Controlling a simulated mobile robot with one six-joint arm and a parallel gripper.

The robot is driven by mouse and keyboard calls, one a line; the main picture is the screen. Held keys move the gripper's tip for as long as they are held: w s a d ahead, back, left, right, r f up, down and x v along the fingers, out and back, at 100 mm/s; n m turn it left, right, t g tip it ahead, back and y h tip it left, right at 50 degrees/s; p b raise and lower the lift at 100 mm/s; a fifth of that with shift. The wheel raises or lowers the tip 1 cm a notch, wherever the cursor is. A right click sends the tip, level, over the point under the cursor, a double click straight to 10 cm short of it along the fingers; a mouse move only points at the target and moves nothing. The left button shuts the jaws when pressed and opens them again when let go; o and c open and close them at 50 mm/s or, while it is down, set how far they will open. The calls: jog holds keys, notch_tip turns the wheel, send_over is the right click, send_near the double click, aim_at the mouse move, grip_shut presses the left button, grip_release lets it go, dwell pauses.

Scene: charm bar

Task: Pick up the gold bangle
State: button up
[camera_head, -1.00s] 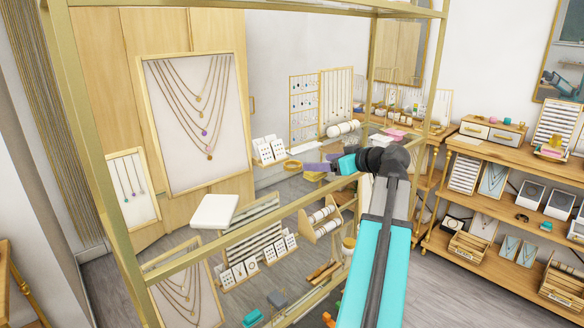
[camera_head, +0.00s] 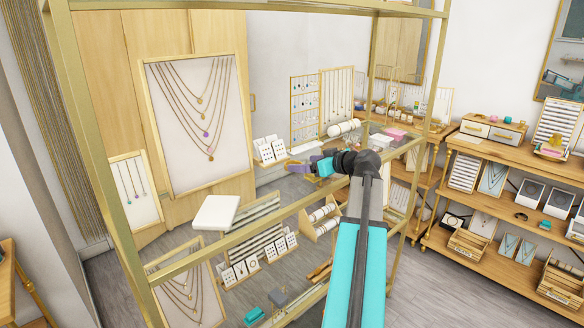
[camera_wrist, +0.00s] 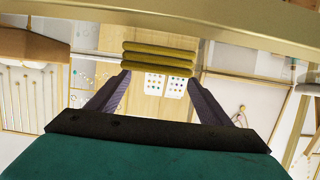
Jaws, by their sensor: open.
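The gold bangle (camera_wrist: 158,58) shows in the wrist view as stacked gold bands, just beyond and between my fingertips. In the head view only a small part of the bangle (camera_head: 293,162) shows beside my fingers, and the rest is hidden. My gripper (camera_wrist: 158,78) is open, with one purple finger on each side. It is at the bangle in the head view too (camera_head: 291,167). I cannot tell whether the fingers touch it.
A brass-framed glass shelf unit (camera_head: 300,205) stands around my arm, and its rail crosses the top of the wrist view. An earring card stand (camera_head: 269,150) is just left of my gripper. A white pad (camera_head: 215,212) lies on the shelf further left.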

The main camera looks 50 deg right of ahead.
aim_at(288, 164)
jog(key=shift+p+x, duration=1.1)
jog(key=shift+x, duration=1.5)
jog(key=shift+s+d, duration=0.1)
jog(key=shift+c, duration=0.3)
jog(key=c, duration=1.1)
